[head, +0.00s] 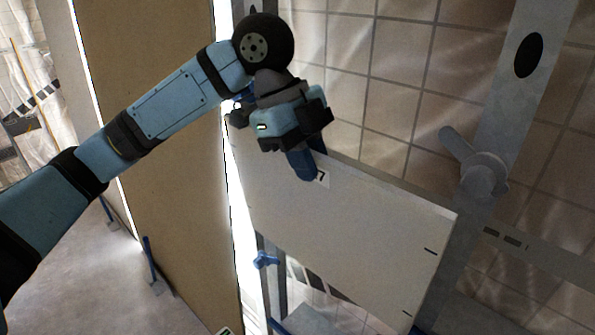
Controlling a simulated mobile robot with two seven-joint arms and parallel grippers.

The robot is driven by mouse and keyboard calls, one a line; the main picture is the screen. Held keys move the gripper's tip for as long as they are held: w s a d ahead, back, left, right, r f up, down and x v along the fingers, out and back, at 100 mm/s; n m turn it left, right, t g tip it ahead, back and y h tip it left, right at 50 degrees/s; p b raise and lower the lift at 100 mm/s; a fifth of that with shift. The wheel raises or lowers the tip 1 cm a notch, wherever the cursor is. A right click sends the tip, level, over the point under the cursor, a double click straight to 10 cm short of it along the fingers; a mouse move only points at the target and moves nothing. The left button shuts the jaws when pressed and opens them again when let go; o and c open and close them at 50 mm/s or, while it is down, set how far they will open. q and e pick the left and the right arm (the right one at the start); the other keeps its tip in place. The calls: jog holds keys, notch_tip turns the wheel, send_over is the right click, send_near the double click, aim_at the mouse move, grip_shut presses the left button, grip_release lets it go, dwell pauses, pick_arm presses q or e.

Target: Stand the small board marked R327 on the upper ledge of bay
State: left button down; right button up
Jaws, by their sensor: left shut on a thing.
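A pale board (345,225) hangs tilted in the middle of the head view. Its label shows only a "7" by my finger; the rest is hidden, so I cannot read R327. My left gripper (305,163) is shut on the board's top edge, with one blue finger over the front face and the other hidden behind. The board's lower edge shows no clear support under it; I cannot tell whether it touches the frame behind. No ledge can be clearly made out. My right gripper is not in view.
A grey upright post (522,75) with a lever handle (476,162) stands at right, with a slotted rail (530,250) beside it. A tall brown panel (155,150) stands at left. A blue clamp (265,260) sits below the board. A tiled wall (385,70) is behind.

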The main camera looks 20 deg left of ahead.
pick_arm(q)
jog(key=shift+w+d+f, duration=0.1)
jog(key=shift+w+d, duration=0.1)
jog(key=shift+w, duration=0.2)
jog(key=shift+w+d+r, duration=0.1)
jog(key=shift+w+r, duration=0.15)
jog(key=shift+w, duration=0.05)
jog(key=shift+w+d+f+p, duration=0.1)
jog(key=shift+w+d+p, duration=0.1)
jog(key=shift+w+p, duration=0.3)
jog(key=shift+w+d+f, duration=0.1)
jog(key=shift+w+d, duration=0.05)
jog(key=shift+w, duration=0.35)
jog(key=shift+w+d+p, duration=0.1)
jog(key=shift+w+p, duration=0.2)
jog(key=shift+p, duration=0.3)
jog(key=shift+w+d+g+p, duration=0.15)
jog(key=shift+w+g+p, duration=0.2)
jog(key=shift+p, duration=0.3)
jog(key=shift+w+d+r+g+p, duration=0.1)
jog(key=shift+w+d+g+p, duration=0.05)
jog(key=shift+w+p, duration=0.4)
jog(key=shift+w+d+r+g+p, duration=0.1)
jog(key=shift+w+p, duration=0.2)
jog(key=shift+p, duration=0.4)
